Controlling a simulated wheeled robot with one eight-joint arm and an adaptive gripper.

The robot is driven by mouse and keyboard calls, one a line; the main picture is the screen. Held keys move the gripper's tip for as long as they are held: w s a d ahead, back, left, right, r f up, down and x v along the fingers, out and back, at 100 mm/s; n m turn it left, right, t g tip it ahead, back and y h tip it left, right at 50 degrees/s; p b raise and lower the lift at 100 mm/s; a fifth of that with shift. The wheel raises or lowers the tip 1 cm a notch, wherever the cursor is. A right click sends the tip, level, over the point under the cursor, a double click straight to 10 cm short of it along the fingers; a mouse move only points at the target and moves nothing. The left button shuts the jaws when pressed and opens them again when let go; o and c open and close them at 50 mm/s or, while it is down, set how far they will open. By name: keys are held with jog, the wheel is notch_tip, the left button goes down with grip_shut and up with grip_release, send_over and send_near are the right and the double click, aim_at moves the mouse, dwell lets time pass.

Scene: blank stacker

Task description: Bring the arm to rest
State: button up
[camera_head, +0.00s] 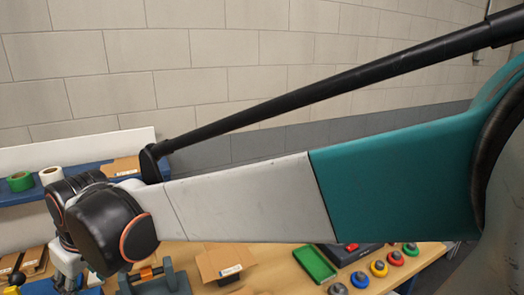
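My arm spans the picture from the right edge to the left, with a teal section, a pale grey section and a black rod above them. It ends in dark joints with orange rings at the left. A pale part of my arm hangs below these joints and runs out near the bottom left edge. I cannot make out my gripper's fingers, so what it holds, if anything, is hidden.
Below my arm is a wooden workbench (290,277) with an open cardboard box (222,262), a green tray (314,263) and several coloured round pieces (379,268). A grey fixture (174,280) stands beside my wrist. Tape rolls (20,181) sit on a blue shelf (22,197) behind.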

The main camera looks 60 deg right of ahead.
jog(key=s+f+m+t, duration=0.1)
jog(key=s+f+t, duration=0.1)
jog(key=s, duration=1)
jog(key=shift+a+f, duration=0.2)
jog(key=shift+a, duration=0.05)
